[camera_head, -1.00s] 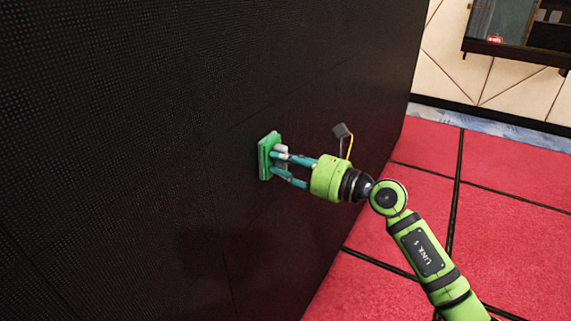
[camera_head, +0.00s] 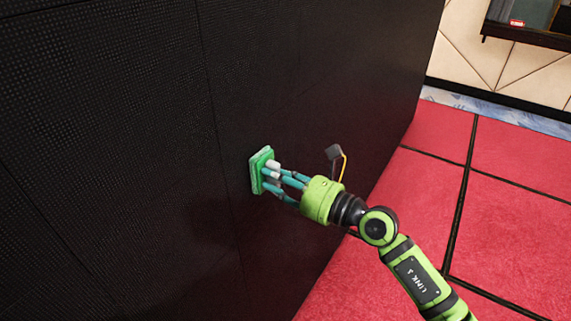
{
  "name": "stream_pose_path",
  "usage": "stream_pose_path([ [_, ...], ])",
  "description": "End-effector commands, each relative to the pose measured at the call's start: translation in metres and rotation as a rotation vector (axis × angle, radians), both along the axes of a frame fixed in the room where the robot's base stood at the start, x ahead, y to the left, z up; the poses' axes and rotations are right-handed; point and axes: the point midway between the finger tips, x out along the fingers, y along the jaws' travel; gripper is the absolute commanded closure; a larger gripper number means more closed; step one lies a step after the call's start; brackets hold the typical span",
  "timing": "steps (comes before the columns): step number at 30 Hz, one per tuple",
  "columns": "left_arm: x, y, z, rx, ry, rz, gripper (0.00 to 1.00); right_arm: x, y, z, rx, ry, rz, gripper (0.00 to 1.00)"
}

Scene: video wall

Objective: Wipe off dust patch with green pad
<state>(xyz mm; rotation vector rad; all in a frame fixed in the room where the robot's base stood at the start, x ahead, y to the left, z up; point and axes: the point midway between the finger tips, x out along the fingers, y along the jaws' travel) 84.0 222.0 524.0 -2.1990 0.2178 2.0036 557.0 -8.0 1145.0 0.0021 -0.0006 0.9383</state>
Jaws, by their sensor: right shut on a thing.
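The green pad (camera_head: 259,172) is at the black video wall (camera_head: 140,130), its flat face turned toward the panel. It looks close to the surface; I cannot tell whether it touches. My right gripper (camera_head: 270,178) is shut on the pad, its teal and grey fingers on the pad's near side. The arm comes in from the lower right. No dust patch can be made out on the dark wall; a dim shadow lies on it to the lower left of the pad. My left gripper is not in view.
Red floor tiles (camera_head: 510,215) with dark seams lie right of the wall. The wall face left of the pad is free of objects.

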Motion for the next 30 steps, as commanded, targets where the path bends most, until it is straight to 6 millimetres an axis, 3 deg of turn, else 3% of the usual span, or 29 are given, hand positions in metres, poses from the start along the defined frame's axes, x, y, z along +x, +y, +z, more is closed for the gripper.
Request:
stream_pose_path([
  [18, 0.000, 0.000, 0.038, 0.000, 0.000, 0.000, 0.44, -0.034, 0.023, 0.003, 0.002, 0.002, 0.004, 0.97],
  [30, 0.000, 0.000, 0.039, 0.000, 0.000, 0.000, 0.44, -0.038, 0.025, 0.000, -0.001, -0.001, 0.001, 0.97],
])
